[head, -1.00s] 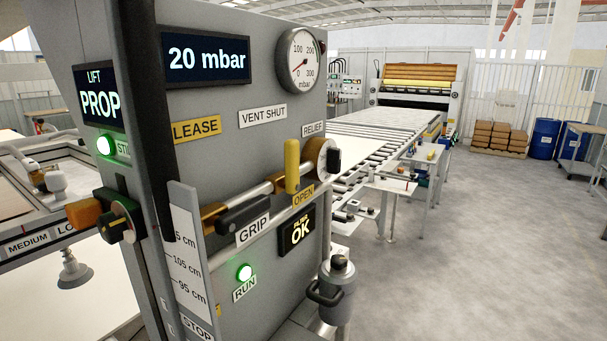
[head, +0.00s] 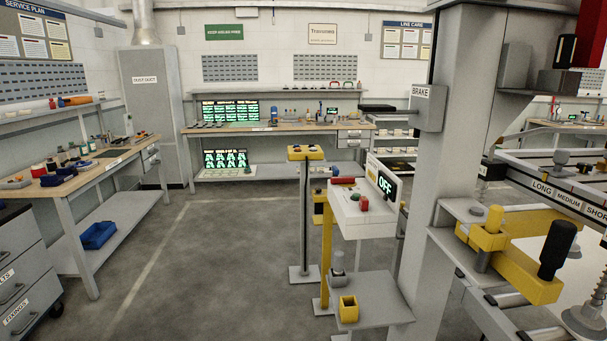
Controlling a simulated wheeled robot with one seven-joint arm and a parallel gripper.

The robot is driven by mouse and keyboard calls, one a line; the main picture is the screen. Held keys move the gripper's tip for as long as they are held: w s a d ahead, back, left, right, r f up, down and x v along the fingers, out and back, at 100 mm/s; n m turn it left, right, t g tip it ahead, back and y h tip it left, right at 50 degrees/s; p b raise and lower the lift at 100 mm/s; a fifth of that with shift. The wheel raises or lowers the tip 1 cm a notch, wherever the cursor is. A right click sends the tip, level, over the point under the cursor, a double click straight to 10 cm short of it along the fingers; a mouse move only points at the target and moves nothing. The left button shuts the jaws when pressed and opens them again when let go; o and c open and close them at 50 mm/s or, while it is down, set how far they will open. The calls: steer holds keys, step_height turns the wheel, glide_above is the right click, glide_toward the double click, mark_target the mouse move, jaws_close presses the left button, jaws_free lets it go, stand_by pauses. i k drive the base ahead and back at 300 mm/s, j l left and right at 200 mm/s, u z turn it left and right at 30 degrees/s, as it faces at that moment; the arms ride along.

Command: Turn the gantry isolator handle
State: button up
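No part labelled as an isolator can be read in the head view, so I cannot tell which handle is the gantry isolator handle. A grey gantry post (head: 452,130) stands right of centre. A grey box marked BRAKE (head: 428,107) is on it, with a black lever (head: 378,107) pointing left. A yellow arm (head: 525,272) with a black knob (head: 556,248) is at the right. My gripper is not in view.
A long workbench (head: 262,128) runs along the back wall, and another bench (head: 85,165) stands at the left. A grey cabinet (head: 152,100) fills the corner. A yellow-topped stand (head: 305,154) is beside the console. The grey floor (head: 190,270) at centre left is clear.

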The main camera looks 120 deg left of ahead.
mark_target(336, 180)
steer(key=u, duration=3.45)
steer(key=i+j+z, duration=0.1)
steer(key=i+j, duration=0.3)
steer(key=i+j+z, duration=0.1)
steer(key=i+j, duration=0.35)
steer(key=i+j+z, duration=0.1)
steer(key=i+j, duration=0.35)
steer(key=i+j+z, duration=0.1)
steer(key=i+j, duration=0.3)
steer(key=j, duration=0.15)
steer(key=i+j+z, duration=0.1)
steer(key=i+j, duration=0.3)
steer(key=j, duration=0.15)
steer(key=i+j, duration=0.35)
steer(key=j, duration=0.2)
steer(key=z, duration=0.05)
